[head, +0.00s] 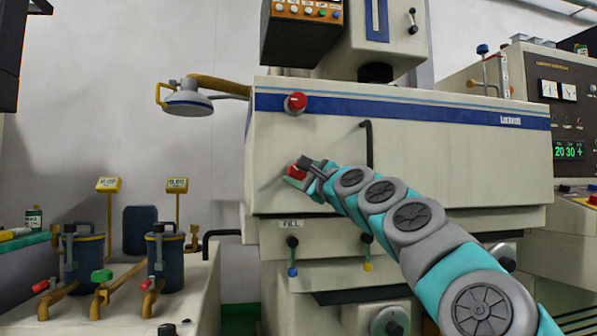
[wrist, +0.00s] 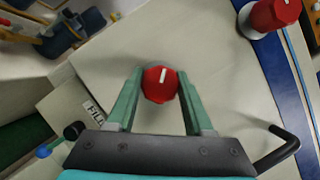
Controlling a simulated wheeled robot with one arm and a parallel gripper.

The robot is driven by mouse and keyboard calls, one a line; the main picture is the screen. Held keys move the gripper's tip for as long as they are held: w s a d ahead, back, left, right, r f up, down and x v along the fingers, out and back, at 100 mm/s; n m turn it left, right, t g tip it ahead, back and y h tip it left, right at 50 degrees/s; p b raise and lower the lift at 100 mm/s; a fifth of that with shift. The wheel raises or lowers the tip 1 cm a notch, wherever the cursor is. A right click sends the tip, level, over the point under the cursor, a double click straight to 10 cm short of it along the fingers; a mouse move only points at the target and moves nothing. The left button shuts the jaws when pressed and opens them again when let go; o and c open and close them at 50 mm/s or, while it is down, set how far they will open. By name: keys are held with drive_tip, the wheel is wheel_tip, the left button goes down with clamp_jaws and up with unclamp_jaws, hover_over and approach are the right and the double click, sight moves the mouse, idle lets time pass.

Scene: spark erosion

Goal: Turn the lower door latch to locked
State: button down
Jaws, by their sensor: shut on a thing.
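The lower door latch (wrist: 160,84) is a red knob with a white pointer line, on the left side of the cream machine door. In the head view it shows as a bit of red (head: 297,171), partly hidden by my gripper (head: 301,175). In the wrist view my gripper (wrist: 160,90) has one green finger on each side of the knob and is shut on it. The white line points nearly up in the wrist view, tilted slightly right. The upper latch (head: 295,103), a similar red knob, sits above on the blue stripe; it also shows in the wrist view (wrist: 272,14).
A black door handle (head: 368,145) stands out right of the lower latch, close to my arm. Below are a FILL label (head: 291,223) and small levers (head: 292,256). A bench with blue canisters (head: 83,262) is at left.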

drive_tip(key=n+g+p, duration=0.2)
drive_tip(key=n+p, duration=0.1)
drive_tip(key=n, duration=0.3)
drive_tip(key=shift+w+r, duration=0.1)
drive_tip(key=shift+n+g+h+p, duration=0.4)
drive_tip(key=shift+n+g+p, duration=0.35)
drive_tip(key=shift+n, duration=0.85)
drive_tip(key=shift+c, duration=1.4)
unclamp_jaws()
drive_tip(key=v, duration=0.8)
drive_tip(key=shift+a, duration=0.1)
